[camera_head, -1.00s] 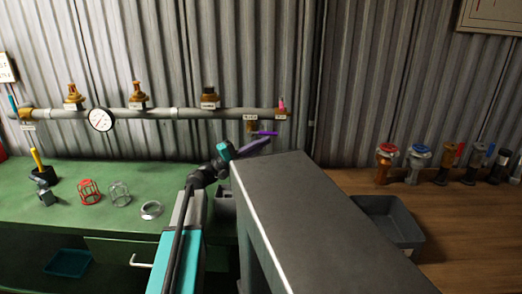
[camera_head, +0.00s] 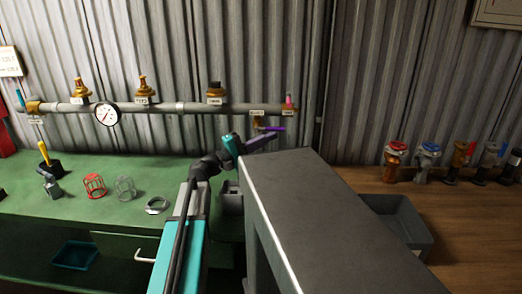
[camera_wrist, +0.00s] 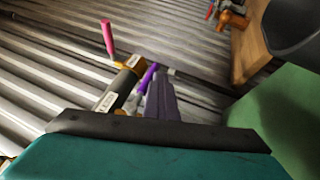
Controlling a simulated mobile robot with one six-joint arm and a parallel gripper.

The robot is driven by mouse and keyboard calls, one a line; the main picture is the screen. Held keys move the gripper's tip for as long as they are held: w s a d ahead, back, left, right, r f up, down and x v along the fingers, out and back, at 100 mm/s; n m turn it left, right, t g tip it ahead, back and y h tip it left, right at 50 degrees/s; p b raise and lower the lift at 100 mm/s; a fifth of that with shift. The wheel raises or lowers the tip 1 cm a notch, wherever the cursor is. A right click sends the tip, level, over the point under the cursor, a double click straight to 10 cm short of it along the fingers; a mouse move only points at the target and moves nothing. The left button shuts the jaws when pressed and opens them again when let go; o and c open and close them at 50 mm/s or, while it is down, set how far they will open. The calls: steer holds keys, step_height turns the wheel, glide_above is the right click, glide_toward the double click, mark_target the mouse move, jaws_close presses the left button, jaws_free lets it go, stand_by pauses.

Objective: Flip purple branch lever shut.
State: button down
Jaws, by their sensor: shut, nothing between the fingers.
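The purple branch lever (camera_head: 270,128) sticks out sideways to the right from a small brass branch valve under the right end of the grey pipe. In the wrist view the purple lever (camera_wrist: 148,77) shows just left of my fingers. My gripper (camera_head: 268,138) is shut and empty, close below the lever. In the wrist view my gripper's dark fingers (camera_wrist: 160,80) are together and cover part of what lies behind. I cannot tell whether they touch the lever.
The grey pipe (camera_head: 185,108) runs along the corrugated wall with a gauge (camera_head: 107,114) and several brass valves. A pink-topped fitting (camera_head: 289,101) stands at its right end. A grey bin (camera_head: 401,220) and several valves are on the wooden bench (camera_head: 455,215).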

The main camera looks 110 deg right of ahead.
steer(key=w+a+r+b, duration=0.1)
steer(key=w+a+r, duration=0.1)
steer(key=a, duration=0.4)
steer(key=w+a+r+g+b, duration=0.1)
steer(key=w+a, duration=0.2)
steer(key=a, duration=0.3)
steer(key=shift+w+r+b, duration=0.35)
steer(key=b, duration=0.6)
steer(key=shift+w+a, duration=0.15)
steer(key=shift+a, duration=0.05)
steer(key=b, duration=0.3)
steer(key=a+b, duration=0.1)
steer(key=b, duration=0.2)
steer(key=shift+w+a+r+b, duration=0.1)
steer(key=shift+w+b, duration=0.15)
steer(key=shift+b, duration=0.1)
steer(key=shift+w+a+r+b, duration=0.15)
steer(key=shift+a+b, duration=0.25)
steer(key=shift+b, duration=0.85)
steer(key=shift+d, duration=0.1)
